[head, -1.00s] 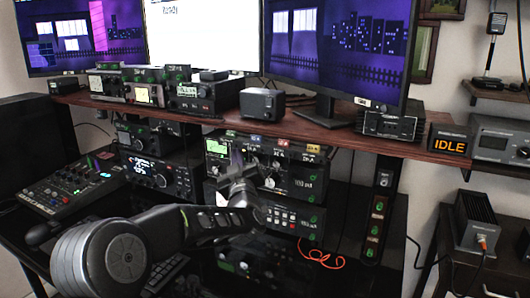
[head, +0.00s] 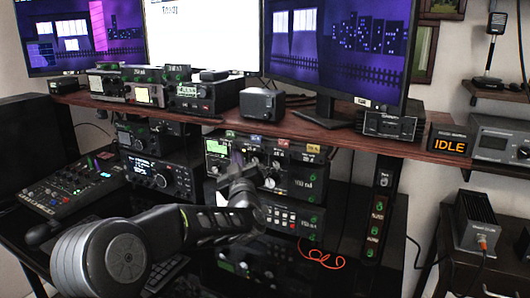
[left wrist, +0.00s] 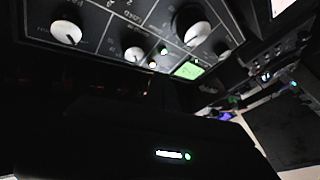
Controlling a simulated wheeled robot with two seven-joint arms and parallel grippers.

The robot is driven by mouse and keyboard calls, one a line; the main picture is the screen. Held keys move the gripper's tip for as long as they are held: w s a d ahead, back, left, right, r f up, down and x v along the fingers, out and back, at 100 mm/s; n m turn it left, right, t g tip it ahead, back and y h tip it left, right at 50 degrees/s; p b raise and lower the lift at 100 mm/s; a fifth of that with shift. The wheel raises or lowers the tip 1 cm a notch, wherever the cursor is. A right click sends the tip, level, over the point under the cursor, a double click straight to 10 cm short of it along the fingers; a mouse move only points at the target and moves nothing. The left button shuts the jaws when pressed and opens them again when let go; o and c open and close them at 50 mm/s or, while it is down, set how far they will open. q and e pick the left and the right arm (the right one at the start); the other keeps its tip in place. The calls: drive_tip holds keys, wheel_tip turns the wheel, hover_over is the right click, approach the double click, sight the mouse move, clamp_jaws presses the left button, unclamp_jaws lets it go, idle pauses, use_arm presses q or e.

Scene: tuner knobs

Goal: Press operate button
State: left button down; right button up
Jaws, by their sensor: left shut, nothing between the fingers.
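The black tuner unit (head: 290,172) with pale knobs stands under the wooden shelf in the middle of the head view. Its panel fills the top of the left wrist view, with white knobs (left wrist: 66,32), small round buttons (left wrist: 163,50) and a green-lit display (left wrist: 188,70). I cannot read which control is the operate button. My left gripper (head: 238,160) is shut and empty, in front of the tuner's left part; I cannot tell if it touches the panel. It partly hides the tuner's face. My right gripper is not in view.
An orange sign reading IDLE (head: 450,145) stands at the right end of the wooden shelf (head: 330,132). A mixer (head: 72,188) and a radio (head: 160,175) stand at the left. A black unit with red buttons (head: 283,216) sits below the tuner. A red cable (head: 322,258) lies in front.

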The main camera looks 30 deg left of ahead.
use_arm(q)
drive_tip(key=shift+w, duration=0.45)
drive_tip(key=shift+w, duration=0.1)
idle(0.4)
drive_tip(key=shift+s+b, duration=0.55)
drive_tip(key=shift+b, duration=0.1)
drive_tip(key=shift+s, duration=0.1)
drive_tip(key=shift+s+d+b, duration=0.2)
drive_tip(key=shift+s+b, duration=0.45)
drive_tip(key=shift+s, duration=0.8)
drive_tip(key=shift+s+d+b, duration=0.15)
drive_tip(key=shift+s+b, duration=0.5)
drive_tip(key=shift+s, duration=0.8)
